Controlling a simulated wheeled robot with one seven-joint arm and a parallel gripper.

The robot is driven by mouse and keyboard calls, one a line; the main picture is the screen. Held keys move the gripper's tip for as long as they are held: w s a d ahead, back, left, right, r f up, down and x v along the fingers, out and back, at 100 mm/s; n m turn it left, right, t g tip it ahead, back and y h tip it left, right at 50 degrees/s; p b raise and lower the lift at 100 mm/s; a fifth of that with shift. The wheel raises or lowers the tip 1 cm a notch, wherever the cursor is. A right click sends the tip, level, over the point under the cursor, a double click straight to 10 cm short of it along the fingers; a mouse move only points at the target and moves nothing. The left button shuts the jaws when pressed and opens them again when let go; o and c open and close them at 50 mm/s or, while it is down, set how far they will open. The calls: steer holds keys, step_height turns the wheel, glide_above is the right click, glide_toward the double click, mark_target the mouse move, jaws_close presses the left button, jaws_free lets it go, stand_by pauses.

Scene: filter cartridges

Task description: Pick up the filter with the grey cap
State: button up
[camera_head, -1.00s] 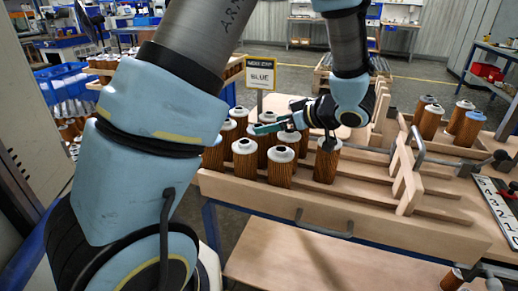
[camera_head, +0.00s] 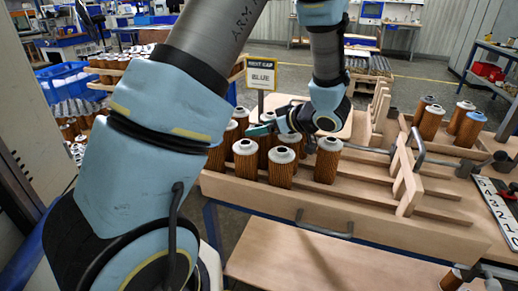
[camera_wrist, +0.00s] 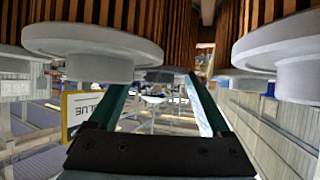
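My gripper (camera_head: 262,128) is among the filters at the left end of the wooden rack, near cap height. In the wrist view my gripper (camera_wrist: 160,85) has its two teal fingers apart, with nothing held. A filter with a darker grey cap (camera_wrist: 160,75) shows beyond, in line with the gap between the fingers. Filters with pale caps (camera_wrist: 92,45) hang close on the left and on the right (camera_wrist: 285,50), as this view is upside down. In the head view pale-capped filters (camera_head: 281,170) stand upright around my gripper, which partly hides those behind.
The rack's front board (camera_head: 330,205) runs along the near side. A sign reading BLUE (camera_head: 262,76) stands behind the filters. At the right are a blue-capped filter (camera_head: 468,130) and several pale or grey-capped ones (camera_head: 432,122). The rack's middle lanes (camera_head: 375,180) are empty.

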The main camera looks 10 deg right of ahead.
jaws_close()
stand_by(0.4)
